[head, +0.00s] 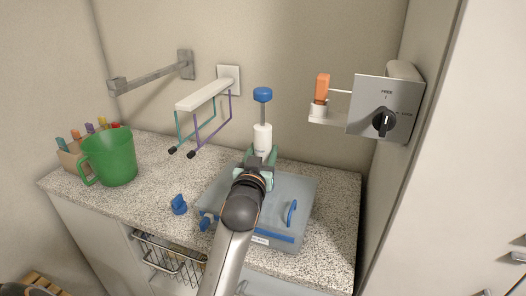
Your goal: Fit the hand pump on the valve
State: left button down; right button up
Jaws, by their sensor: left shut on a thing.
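The hand pump (263,137) has a white barrel, a grey rod and a blue knob on top. It stands about upright above the back part of a translucent blue-grey lidded box (288,184). My left gripper (257,162) reaches in from the front, over the box, and is shut on the pump low on its barrel. The gripper and wrist hide the pump's lower end and the middle of the lid. I cannot make out the valve, nor whether the pump touches it. My right gripper is not in view.
A small blue part (179,205) lies left of the box. A green mug (109,157) and a holder of pens (75,154) stand at the left. A wall rack (203,95) hangs behind; a switch panel (385,108) and an orange item (322,88) are at right.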

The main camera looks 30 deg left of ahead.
pick_arm(q)
jog(key=shift+d+f, duration=0.15)
jog(key=shift+f, duration=0.1)
jog(key=shift+f, duration=0.15)
jog(key=shift+f+b, duration=0.35)
jog(key=shift+f, duration=0.1)
